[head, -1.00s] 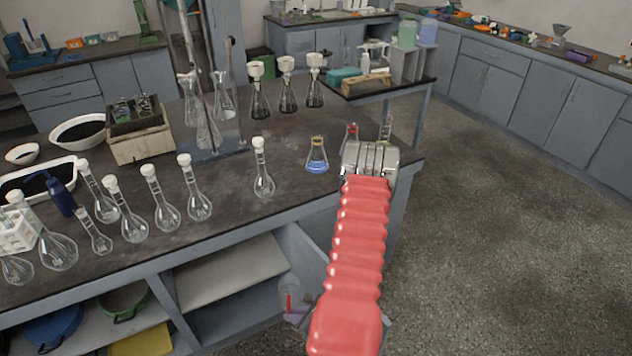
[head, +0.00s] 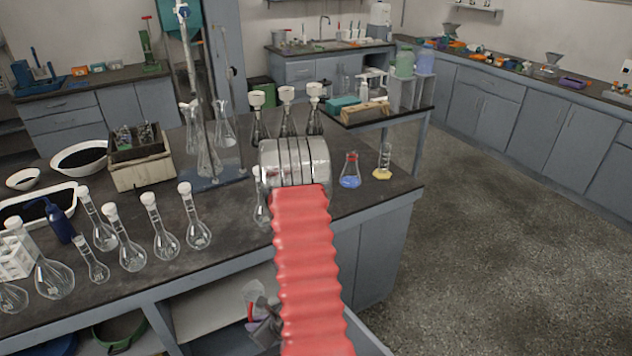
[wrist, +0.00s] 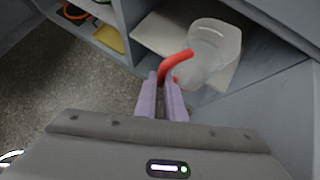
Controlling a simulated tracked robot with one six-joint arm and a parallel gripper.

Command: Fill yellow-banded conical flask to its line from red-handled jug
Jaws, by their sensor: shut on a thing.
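My gripper (wrist: 163,98) has its lilac fingers shut on the red handle (wrist: 178,62) of the clear jug (wrist: 214,45). In the head view the jug (head: 254,294) hangs in front of the bench, below its top, beside my gripper (head: 264,326). I cannot tell how much liquid it holds. The yellow-banded conical flask is hidden behind my red-sleeved arm now; a second ago it stood on the bench with blue liquid low in it. A red-banded conical flask (head: 350,174) with blue liquid stands right of my arm.
Several stoppered volumetric flasks (head: 165,238) line the bench's left front. An open shelf (head: 195,312) lies below the top. Floor at right is clear.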

